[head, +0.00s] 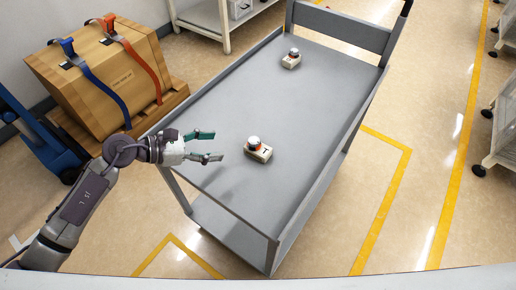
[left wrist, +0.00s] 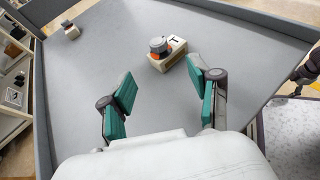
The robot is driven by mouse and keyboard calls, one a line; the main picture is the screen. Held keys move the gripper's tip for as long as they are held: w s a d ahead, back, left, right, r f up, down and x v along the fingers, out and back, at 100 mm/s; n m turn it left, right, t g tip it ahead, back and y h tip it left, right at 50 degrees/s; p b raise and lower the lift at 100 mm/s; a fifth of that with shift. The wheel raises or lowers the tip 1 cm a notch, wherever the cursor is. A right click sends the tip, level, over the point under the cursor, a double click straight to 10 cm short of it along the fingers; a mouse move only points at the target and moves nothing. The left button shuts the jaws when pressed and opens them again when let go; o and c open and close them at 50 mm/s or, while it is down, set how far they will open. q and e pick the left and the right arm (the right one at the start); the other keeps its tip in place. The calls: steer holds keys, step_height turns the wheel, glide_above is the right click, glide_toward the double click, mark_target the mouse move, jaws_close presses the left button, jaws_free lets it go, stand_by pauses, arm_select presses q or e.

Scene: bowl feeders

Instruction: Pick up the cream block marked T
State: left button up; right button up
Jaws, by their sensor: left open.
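The cream block marked T (head: 260,155) lies on the grey cart top, with a grey and orange round part on it. It also shows in the left wrist view (left wrist: 178,53), ahead of the fingers and nearer the right one. My left gripper (head: 212,146) is open and empty, to the left of the block and apart from it. Its two teal-padded fingers are spread wide in the left wrist view (left wrist: 163,88).
A second cream block (head: 291,60) with a similar top stands at the cart's far end. The grey cart (head: 215,110) has a raised rim. A strapped cardboard box (head: 90,75) stands on a pallet to the left. The cart top between the blocks is clear.

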mark_target(252, 140)
arm_select(q)
steer(key=x, duration=0.7)
steer(key=shift+d+r+p, duration=0.1)
steer(key=shift+r+p, duration=0.05)
steer(key=shift+p, duration=0.15)
steer(key=shift+r+p+x, duration=0.2)
steer(key=shift+p+x, duration=0.25)
steer(key=shift+x, duration=2.3)
steer(key=shift+w, duration=0.2)
steer(key=shift+c, duration=0.2)
jaws_close()
